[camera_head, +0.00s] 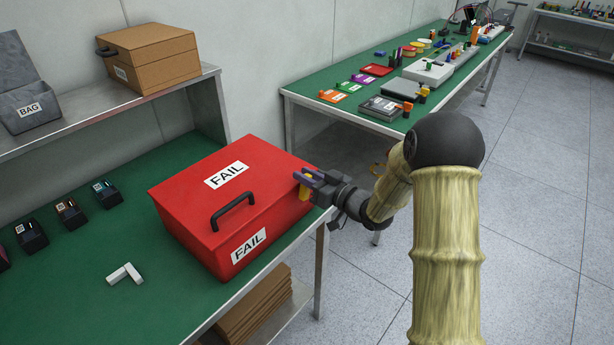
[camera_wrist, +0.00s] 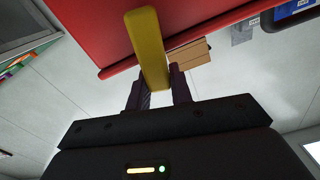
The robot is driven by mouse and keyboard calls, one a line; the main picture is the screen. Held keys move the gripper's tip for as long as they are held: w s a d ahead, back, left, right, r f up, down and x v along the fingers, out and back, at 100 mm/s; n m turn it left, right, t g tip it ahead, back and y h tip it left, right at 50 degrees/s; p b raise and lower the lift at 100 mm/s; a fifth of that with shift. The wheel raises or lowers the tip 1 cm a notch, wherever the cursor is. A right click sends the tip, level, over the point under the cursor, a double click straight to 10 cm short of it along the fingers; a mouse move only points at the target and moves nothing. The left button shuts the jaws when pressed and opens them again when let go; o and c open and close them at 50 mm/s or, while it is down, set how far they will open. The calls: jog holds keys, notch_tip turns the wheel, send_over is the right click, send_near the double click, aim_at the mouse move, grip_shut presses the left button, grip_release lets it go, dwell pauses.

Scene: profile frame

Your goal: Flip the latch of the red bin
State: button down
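The red bin (camera_head: 190,195) is a closed box with a black handle and FAIL labels, standing near the right end of the green bench. Its yellow latch (camera_head: 304,193) shows on its right side, partly hidden by my gripper; it is a long yellow bar in the wrist view (camera_wrist: 150,48). My gripper (camera_head: 308,178) is at that side of the bin, close to the latch. In the wrist view my fingers (camera_wrist: 160,90) stand apart with a gap between them, and the latch's near end lies at this gap. I cannot tell whether a finger touches it.
The bench (camera_head: 100,255) holds small black devices and two white blocks (camera_head: 125,273) left of the bin. A shelf behind carries a cardboard box (camera_head: 150,58) and a grey bin (camera_head: 28,108). Another green table (camera_head: 320,85) stands at the back. The floor at right is clear.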

jog(key=shift+s+a+f+n+b, duration=0.25)
jog(key=shift+n+b, duration=0.45)
jog(key=shift+b, duration=0.4)
jog(key=shift+s+a+r+n+b, duration=0.2)
jog(key=shift+s+n+b, duration=0.1)
jog(key=shift+n+b, duration=0.3)
jog(key=shift+d, duration=0.1)
jog(key=c, duration=1.4)
grip_release()
jog(key=shift+o, duration=0.8)
jog(key=shift+s+r, duration=0.1)
